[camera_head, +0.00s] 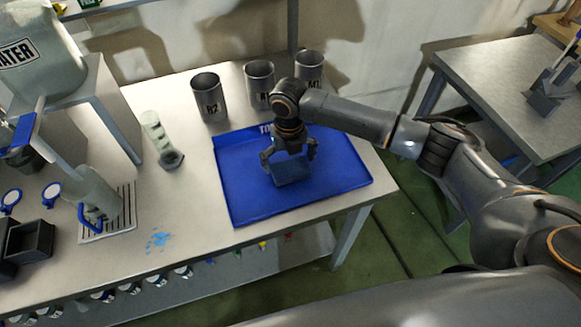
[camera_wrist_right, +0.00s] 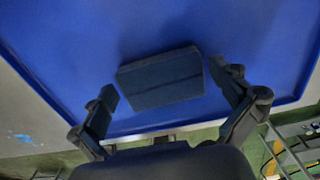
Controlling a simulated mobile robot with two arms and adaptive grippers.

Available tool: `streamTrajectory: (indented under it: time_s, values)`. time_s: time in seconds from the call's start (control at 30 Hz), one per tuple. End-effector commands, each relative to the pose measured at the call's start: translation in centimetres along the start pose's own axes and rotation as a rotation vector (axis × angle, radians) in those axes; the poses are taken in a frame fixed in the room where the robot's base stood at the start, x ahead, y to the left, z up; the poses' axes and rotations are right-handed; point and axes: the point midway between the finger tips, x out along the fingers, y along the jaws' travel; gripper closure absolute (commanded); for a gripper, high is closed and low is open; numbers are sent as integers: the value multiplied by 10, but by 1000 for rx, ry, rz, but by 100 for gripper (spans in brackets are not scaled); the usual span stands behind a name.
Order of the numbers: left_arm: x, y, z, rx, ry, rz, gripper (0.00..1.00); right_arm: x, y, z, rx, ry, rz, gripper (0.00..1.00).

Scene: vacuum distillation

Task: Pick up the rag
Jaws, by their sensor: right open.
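The rag (camera_head: 291,171) is a dark blue-grey folded block lying on the blue tray (camera_head: 240,200). In the right wrist view the rag (camera_wrist_right: 161,78) lies flat, between and slightly beyond my fingertips. My right gripper (camera_head: 288,158) hangs over the tray, pointing down at the rag. In the wrist view its two fingers (camera_wrist_right: 172,84) are spread wide, one on each side of the rag, with gaps, and nothing is held. The exact height of the fingers above the tray is hard to tell. My left gripper is not in view.
Several metal cups (camera_head: 209,97) stand behind the tray. A small bottle-like item (camera_head: 160,140) stands to its left, and a blue spill (camera_head: 159,241) marks the table (camera_head: 190,215). A pitcher (camera_head: 98,193) sits on a drip grate. Another table (camera_head: 500,75) is at the right.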

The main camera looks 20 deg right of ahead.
Motion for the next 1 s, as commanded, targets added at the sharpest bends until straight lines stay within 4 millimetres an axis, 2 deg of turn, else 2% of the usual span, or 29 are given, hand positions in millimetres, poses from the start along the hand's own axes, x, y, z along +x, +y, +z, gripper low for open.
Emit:
streamTrajectory:
  time_s: [0.1, 0.23, 0.27, 0.4, 0.43, 0.77, 1.0]
  values:
    - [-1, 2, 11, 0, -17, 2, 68, 3, 0, 0, 0, -1, 1, 0]
    - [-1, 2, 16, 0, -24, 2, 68, 3, 0, 0, -1, -1, 1, 0]
    - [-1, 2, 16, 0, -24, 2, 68, 3, 0, 0, -1, -1, 1, 4]
    - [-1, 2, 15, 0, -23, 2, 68, 3, 0, 0, 0, -1, 1, 33]
    - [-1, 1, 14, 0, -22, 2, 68, 3, 0, 0, 0, -1, 1, 37]
    - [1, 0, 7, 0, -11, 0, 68, 1, 0, 0, 0, -1, 1, 37]
    - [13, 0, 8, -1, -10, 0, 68, -20, 1, 2, -1, -6, 3, 37]
